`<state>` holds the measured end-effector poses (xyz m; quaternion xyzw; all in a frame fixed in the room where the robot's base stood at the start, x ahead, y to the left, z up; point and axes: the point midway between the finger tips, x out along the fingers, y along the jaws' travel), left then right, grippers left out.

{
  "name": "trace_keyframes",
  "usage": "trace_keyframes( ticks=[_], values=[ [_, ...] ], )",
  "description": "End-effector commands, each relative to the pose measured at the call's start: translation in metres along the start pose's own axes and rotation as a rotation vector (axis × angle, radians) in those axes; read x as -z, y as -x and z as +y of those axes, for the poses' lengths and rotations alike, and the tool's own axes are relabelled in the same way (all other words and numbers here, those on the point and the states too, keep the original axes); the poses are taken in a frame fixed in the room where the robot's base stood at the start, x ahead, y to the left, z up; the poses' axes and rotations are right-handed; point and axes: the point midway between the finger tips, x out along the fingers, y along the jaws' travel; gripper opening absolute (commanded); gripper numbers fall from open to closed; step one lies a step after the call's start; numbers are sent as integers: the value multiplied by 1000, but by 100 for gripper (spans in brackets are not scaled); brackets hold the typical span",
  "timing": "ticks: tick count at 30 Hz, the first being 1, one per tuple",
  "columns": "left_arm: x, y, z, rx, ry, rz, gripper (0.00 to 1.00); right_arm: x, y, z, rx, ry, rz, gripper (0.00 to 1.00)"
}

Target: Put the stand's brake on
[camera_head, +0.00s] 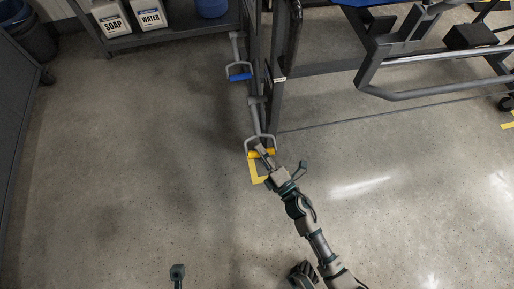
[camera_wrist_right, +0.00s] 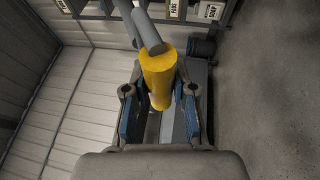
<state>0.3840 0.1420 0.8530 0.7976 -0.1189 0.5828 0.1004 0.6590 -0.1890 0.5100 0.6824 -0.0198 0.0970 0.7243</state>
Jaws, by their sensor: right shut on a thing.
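The grey stand (camera_head: 280,95) has two pedal-like levers on its left side. The nearer lever ends in a fork with a yellow grip (camera_head: 252,154); the farther one has a blue grip (camera_head: 240,77). My right gripper (camera_head: 266,155) is shut on the yellow grip. In the right wrist view, the yellow grip (camera_wrist_right: 157,75) lies between the blue-padded fingers of my right gripper (camera_wrist_right: 158,97), with a grey bar behind it. A small dark part of my left gripper (camera_head: 177,271) shows at the bottom edge; its fingers cannot be made out.
Yellow floor tape (camera_head: 257,172) lies under the yellow grip. A shelf (camera_head: 165,35) with white soap and water jugs and a blue container stands at the back left. A frame with a low grey rail (camera_head: 440,91) is at right. The left and front floor is clear.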

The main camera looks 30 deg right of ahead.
Motion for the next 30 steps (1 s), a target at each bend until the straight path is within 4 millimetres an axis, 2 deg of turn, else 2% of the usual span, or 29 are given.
trace_keyframes(
  ticks=[1, 16, 17, 18, 20, 30],
  values=[
    [-2, 2, 0, -1, 0, 3, 40, 0, 2, -8, 3, 3, -3, 0],
    [-5, 0, 0, -4, -1, 12, 40, 0, -1, -7, -14, 10, 2, 0],
    [-4, 0, 0, -4, -1, 12, 40, 1, -1, -7, -14, 10, 2, 28],
    [-4, 0, 0, -4, -1, 12, 40, 1, -1, -7, -14, 10, 2, 38],
    [-4, 0, 0, -4, -1, 13, 40, 1, -1, -6, -15, 10, 2, 52],
    [-1, -1, 1, -5, -1, 13, 40, 1, 2, -4, -19, 9, 3, 52]
  ],
)
